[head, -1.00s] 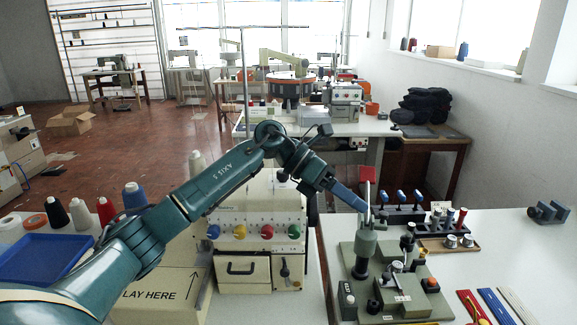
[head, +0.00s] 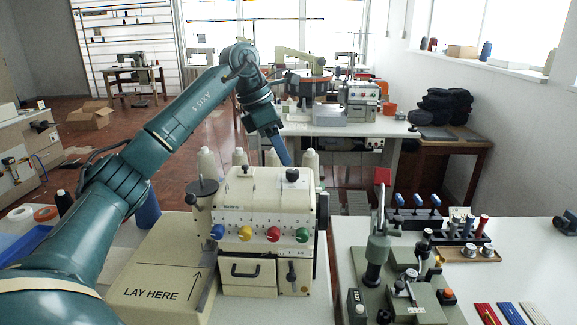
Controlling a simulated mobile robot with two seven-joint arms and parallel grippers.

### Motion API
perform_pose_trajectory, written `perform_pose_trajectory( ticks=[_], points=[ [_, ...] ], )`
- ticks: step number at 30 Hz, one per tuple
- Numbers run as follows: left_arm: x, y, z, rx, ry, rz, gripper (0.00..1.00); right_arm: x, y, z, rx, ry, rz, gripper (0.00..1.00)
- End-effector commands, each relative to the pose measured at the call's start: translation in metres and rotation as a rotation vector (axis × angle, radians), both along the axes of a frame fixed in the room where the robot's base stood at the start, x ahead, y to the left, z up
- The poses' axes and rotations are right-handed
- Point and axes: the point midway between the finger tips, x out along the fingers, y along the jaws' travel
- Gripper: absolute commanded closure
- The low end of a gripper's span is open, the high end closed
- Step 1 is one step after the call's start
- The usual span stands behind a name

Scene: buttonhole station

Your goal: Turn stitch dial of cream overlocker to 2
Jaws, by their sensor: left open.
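The cream overlocker (head: 264,208) stands upright on the near table in the middle of the head view. Its front carries a row of blue, yellow, red and green knobs, with a small black lever on the lower right of the front. A black knob (head: 292,175) sits on its top at the right; I cannot read any number on a dial. My left gripper (head: 286,162) points down with blue fingers, above or behind the overlocker's top, close to the black knob in the picture. It is open and holds nothing visible. My right gripper is out of view.
A cream board marked LAY HERE (head: 160,282) adjoins the overlocker's left side. Thread cones (head: 208,163) stand behind it. A green press (head: 377,250) with an upright red plate is on the right table. A gap separates the two tables.

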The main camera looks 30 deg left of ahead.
Motion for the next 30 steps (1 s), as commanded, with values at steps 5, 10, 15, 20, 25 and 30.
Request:
perform_pose_trajectory(
  ticks=[5, 10, 15, 20, 25, 30],
  points=[
    [0.009, -0.009, -0.029, 0.000, 0.003, -0.001, 0.52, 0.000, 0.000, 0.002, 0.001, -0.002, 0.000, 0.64],
    [0.013, -0.013, -0.042, 0.000, 0.000, -0.001, 0.52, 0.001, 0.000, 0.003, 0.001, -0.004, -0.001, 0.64],
    [0.014, -0.014, -0.045, 0.000, -0.001, -0.001, 0.52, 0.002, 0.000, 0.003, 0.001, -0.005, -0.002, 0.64],
    [0.014, -0.014, -0.045, 0.000, -0.001, -0.001, 0.52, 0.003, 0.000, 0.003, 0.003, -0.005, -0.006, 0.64],
    [0.014, -0.013, -0.045, 0.000, -0.001, -0.001, 0.65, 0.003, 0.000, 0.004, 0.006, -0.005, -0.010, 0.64],
    [0.014, -0.013, -0.045, 0.000, -0.001, -0.001, 0.79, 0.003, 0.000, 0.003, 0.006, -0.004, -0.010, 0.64]
  ],
)
